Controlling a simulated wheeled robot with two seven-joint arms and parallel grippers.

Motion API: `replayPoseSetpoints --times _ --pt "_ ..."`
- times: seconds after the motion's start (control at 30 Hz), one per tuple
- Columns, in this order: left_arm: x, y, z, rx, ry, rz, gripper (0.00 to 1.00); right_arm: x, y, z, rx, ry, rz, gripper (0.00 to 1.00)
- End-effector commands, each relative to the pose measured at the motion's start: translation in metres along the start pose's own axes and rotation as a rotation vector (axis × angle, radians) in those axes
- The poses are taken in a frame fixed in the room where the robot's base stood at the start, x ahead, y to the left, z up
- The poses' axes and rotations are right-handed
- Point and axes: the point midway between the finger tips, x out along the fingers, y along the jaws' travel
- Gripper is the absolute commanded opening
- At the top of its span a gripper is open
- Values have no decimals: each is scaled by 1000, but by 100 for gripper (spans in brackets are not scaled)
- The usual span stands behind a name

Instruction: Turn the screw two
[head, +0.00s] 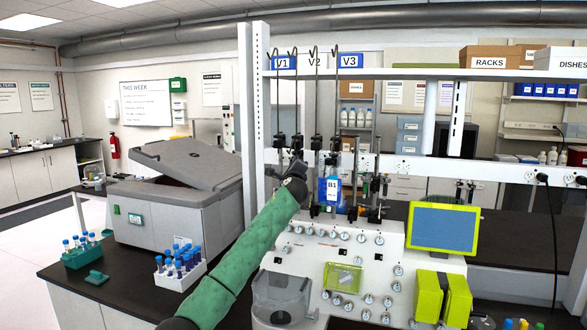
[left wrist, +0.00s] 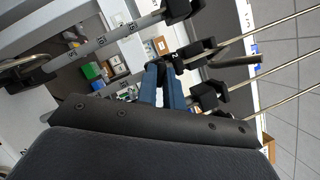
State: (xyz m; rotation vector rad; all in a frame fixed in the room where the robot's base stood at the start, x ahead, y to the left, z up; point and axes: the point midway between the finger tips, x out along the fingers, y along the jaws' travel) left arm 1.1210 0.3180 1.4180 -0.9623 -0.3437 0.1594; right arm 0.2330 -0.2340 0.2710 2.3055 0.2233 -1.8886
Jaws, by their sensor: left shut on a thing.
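Several thin upright rods carry black screw clamps (head: 316,142) behind the white machine in the head view. My left gripper (head: 297,163) is up against the clamps on the left-hand rods. In the left wrist view, its two blue fingers (left wrist: 161,68) are closed together on a small black clamp screw (left wrist: 178,62). Other black clamps (left wrist: 208,96) sit close by on their metal rods. I cannot read which screw is number two, and the fingers' grip is partly hidden in the head view. My right gripper is in neither view.
A blue B1 bag (head: 331,190) hangs just right of my gripper. The white machine (head: 330,250) with several knobs stands below, with a yellow-framed screen (head: 443,229) at its right. A grey open-lidded box (head: 180,215) and tube racks (head: 180,272) are at the left.

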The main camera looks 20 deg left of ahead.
Motion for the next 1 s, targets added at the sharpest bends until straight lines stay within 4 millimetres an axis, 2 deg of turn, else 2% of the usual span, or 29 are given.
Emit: replayPoseSetpoints --times 0.3,0.73,0.8,0.87,1.0 --pt "0 0 1 -78 -2 33 0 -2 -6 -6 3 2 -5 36" --pt "0 -1 2 -86 -2 36 0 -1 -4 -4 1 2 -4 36" --pt "0 -1 2 -86 -2 36 19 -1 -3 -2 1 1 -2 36" --pt "0 -1 1 -86 -2 36 30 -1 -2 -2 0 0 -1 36" --pt "0 -1 1 -85 -1 35 31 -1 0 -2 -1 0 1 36"
